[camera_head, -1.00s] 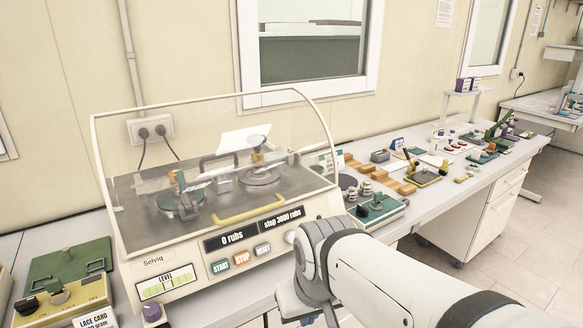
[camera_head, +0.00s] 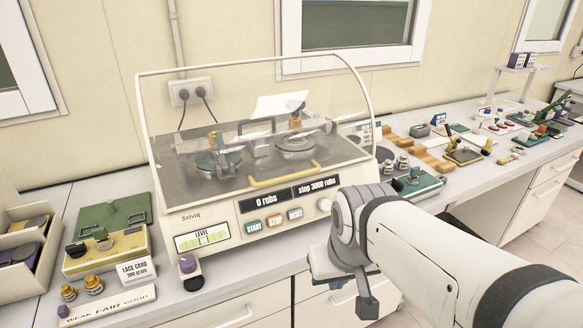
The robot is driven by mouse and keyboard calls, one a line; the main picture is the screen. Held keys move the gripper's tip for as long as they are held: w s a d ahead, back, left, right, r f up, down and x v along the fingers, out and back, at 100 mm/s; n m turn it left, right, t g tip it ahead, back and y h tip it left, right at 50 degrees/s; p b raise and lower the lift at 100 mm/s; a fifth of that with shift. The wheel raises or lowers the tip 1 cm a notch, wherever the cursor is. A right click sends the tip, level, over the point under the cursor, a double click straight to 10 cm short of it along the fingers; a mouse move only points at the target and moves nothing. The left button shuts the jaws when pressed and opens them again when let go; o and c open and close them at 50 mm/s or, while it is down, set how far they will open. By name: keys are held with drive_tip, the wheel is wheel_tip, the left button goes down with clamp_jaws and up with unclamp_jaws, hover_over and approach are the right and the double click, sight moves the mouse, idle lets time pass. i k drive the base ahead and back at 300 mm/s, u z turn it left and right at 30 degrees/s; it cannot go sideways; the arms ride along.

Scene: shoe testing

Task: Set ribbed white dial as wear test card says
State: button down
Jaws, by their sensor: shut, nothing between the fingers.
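The white dial (camera_head: 324,204) sits at the right end of the rub machine's front panel, beside the display (camera_head: 285,196) reading "0 rubs" and "stop 3000 rubs". Its ribs and pointer are too small to make out. A white sheet (camera_head: 279,104) stands inside or behind the clear hood; its text is unreadable, and I cannot tell whether it is the wear test card. My gripper (camera_head: 367,306) is shut and empty, hanging low in front of the bench, below and right of the dial and apart from it. My wrist partly covers it.
The START, STOP and RESET buttons (camera_head: 274,222) lie left of the dial. A purple-topped knob (camera_head: 187,264) stands at the machine's left front corner. A lace card (camera_head: 136,270) is further left. A green-topped device (camera_head: 418,183) stands right of the machine, behind my arm.

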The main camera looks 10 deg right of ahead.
sight(323, 204)
drive_tip(key=z, duration=2)
drive_tip(key=k, duration=1.25)
drive_tip(key=u, duration=0.7)
drive_tip(key=i, duration=1)
drive_tip(key=u, duration=0.05)
